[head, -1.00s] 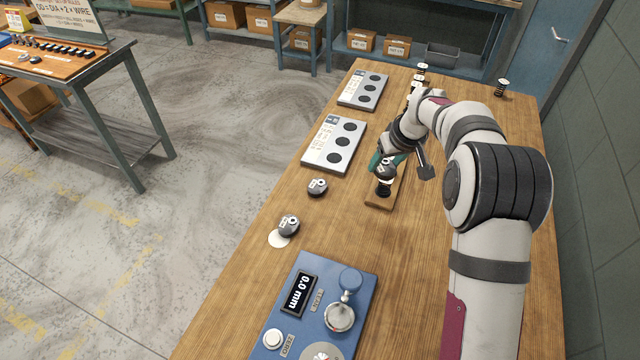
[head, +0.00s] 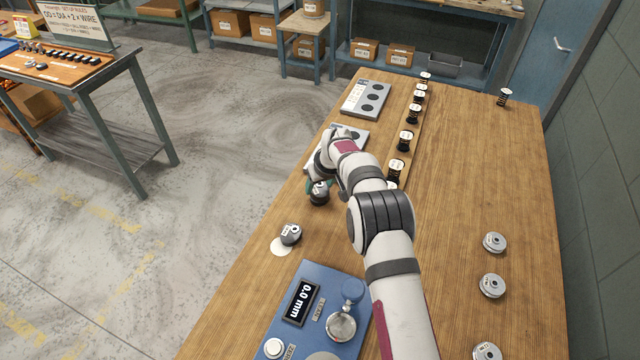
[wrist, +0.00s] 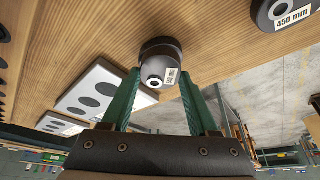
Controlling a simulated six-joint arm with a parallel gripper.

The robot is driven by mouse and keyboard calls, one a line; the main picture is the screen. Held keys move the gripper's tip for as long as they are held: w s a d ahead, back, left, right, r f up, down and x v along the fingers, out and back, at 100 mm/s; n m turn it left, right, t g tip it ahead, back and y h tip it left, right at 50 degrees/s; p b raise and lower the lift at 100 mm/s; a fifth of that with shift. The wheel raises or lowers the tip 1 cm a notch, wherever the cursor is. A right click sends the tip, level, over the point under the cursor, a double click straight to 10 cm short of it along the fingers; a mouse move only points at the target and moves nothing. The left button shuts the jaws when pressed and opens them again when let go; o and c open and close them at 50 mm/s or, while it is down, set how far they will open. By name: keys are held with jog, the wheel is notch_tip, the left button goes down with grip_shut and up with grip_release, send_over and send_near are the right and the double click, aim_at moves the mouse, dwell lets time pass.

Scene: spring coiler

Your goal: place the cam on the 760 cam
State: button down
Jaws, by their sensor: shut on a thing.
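My gripper (wrist: 161,78) has its green fingers on either side of a dark round cam (wrist: 161,56) and is shut on it. The cam has a light hub and a white "mm" label whose number I cannot read surely. In the head view this cam (head: 319,195) is at the left of the table, and I cannot tell whether it touches the wood. I can read no 760 label.
A blue gauge (head: 322,310) showing 0.0 mm stands at the front. Grey plates with dark circles (head: 366,98) lie at the left edge. Silver discs (head: 494,243) lie at the right. The right middle is clear.

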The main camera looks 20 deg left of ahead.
jog(key=shift+c, duration=0.8)
grip_release()
jog(key=v, duration=1.2)
jog(key=s+d+r+m+g+h, duration=0.1)
jog(key=s+d+r+m, duration=0.2)
jog(key=s+d+r, duration=0.4)
jog(key=s+d+r+m, duration=0.3)
jog(key=s+d, duration=0.2)
jog(key=d, duration=0.5)
jog(key=s+d+f+m+g, duration=0.1)
jog(key=s+d+m, duration=0.3)
jog(key=s, duration=0.9)
jog(key=s+d+f+m+g, duration=0.1)
jog(key=s+d+m, duration=0.3)
jog(key=s, duration=0.8)
jog(key=shift+s+d+m, duration=0.3)
jog(key=shift+s+d, duration=0.05)
jog(key=shift+d, duration=0.5)
